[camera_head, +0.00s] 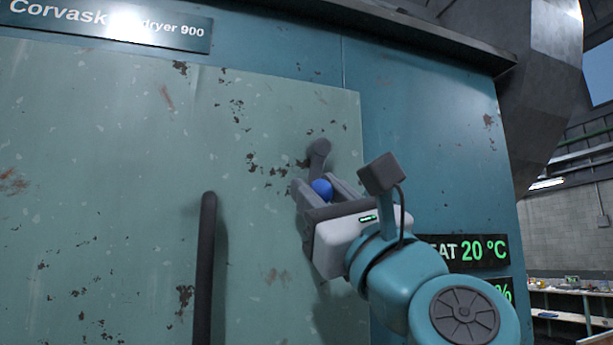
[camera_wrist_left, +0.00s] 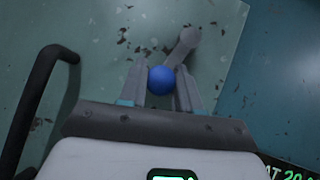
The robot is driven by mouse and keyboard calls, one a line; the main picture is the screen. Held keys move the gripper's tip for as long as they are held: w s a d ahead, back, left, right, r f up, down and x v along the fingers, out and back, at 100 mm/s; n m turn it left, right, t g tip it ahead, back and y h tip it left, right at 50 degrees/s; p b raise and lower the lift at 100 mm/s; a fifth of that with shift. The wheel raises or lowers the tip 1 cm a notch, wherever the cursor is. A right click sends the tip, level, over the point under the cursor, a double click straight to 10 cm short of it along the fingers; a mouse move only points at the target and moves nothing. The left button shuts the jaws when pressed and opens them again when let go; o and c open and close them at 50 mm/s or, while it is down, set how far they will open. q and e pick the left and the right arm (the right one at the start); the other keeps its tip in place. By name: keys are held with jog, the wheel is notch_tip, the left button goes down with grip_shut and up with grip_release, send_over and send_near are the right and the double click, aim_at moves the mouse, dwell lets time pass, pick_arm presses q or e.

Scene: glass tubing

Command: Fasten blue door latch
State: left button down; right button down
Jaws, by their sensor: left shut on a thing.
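The door latch is a grey lever (camera_head: 318,154) with a round blue knob (camera_head: 322,189) at its lower end. It sits near the right edge of the pale green door (camera_head: 130,150), and its upper end meets the door surface. The lever hangs down, nearly vertical, in the head view. My left gripper (camera_head: 325,190) is shut on the blue knob, with one finger on each side. In the left wrist view the blue knob (camera_wrist_left: 161,80) sits between the fingers, and the lever (camera_wrist_left: 183,46) runs up and right from it. My right gripper is not in view.
A dark vertical handle bar (camera_head: 205,265) stands out from the door, left of my gripper. The blue dryer frame (camera_head: 430,130) lies right of the door edge, with a lit display (camera_head: 470,251) low down. A cluttered bench (camera_head: 570,300) stands far right.

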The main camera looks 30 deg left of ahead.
pick_arm(q)
jog(key=shift+w+d+r+n+g+y+p, duration=0.1)
jog(key=shift+w+d+n+g+y+p, duration=0.2)
jog(key=shift+n+g, duration=0.35)
jog(key=shift+w+r+n+g+h+p, duration=0.1)
jog(key=shift+n+g+p, duration=0.4)
jog(key=shift+n, duration=0.2)
jog(key=shift+w+d+r+n+g+y+p, duration=0.1)
jog(key=shift+w+d+n+g+y+p, duration=0.15)
jog(key=shift+n+g, duration=0.4)
jog(key=shift+s+a+f+n+g+p, duration=0.15)
jog(key=shift+n+g+p, duration=0.2)
jog(key=shift+n, duration=0.25)
jog(key=shift+g, duration=0.35)
